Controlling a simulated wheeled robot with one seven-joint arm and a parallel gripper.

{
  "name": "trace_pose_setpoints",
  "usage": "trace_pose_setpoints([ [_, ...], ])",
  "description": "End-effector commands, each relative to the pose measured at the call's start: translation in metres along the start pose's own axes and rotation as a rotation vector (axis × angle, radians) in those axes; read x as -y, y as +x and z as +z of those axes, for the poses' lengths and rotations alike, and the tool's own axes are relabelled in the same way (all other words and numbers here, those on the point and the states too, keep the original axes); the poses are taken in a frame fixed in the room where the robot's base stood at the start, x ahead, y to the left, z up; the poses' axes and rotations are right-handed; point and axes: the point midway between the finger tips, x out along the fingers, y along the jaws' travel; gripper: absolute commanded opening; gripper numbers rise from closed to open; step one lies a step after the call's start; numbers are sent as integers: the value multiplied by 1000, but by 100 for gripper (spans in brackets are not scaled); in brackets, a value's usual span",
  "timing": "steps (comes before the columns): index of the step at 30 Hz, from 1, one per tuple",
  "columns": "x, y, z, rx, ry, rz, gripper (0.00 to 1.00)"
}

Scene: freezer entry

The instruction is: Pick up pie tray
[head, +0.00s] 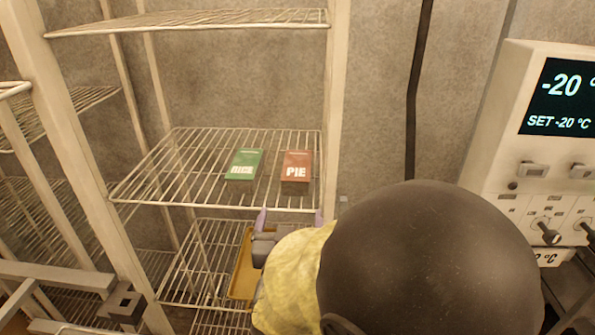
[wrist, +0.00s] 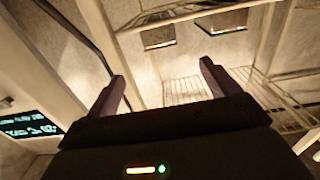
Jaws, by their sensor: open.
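The pie tray (head: 296,170) is a flat red box marked PIE. It lies at the right of the middle wire shelf (head: 150,185) in the head view. My gripper (head: 290,218) is open and empty, with its two purple-grey fingers apart at the shelf's front edge, in front of and below the pie tray. My arm hides most of the gripper body. In the wrist view the open fingers (wrist: 162,76) point toward the rack, and two dark flat shapes show beyond them; I cannot tell which is the pie tray.
A green box marked RICE (head: 243,165) lies just left of the pie tray. A yellow tray (head: 240,285) is on the lower shelf, partly hidden by my arm. A rack post (head: 335,110) stands right of the shelf. A control panel (head: 545,140) is at far right.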

Motion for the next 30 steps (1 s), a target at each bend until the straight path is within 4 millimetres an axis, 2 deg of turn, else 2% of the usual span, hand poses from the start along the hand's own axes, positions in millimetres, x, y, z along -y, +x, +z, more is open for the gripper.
trace_pose_setpoints([
  [12,2,9,-7,-5,-7,7,87],
  [30,1,26,-6,-2,-7,3,87],
])
